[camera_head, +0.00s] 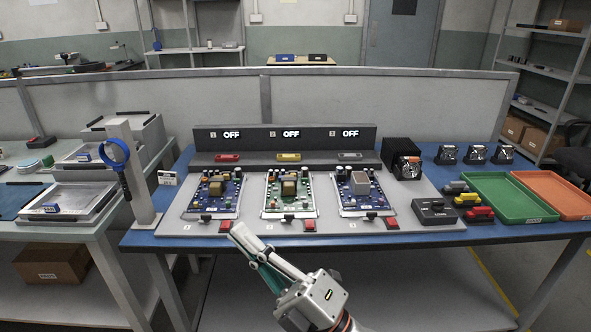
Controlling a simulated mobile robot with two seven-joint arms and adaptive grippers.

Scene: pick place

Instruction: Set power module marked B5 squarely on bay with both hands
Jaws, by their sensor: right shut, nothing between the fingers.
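My left gripper is out of view.
Circuit boards (212,203) (366,203) flank the middle one, below a grey console (285,138) reading OFF. A black box (434,212), small coloured connectors (479,214), a green tray (512,198) and an orange tray (556,188) lie right. A post with a blue ring (113,141) stands left.

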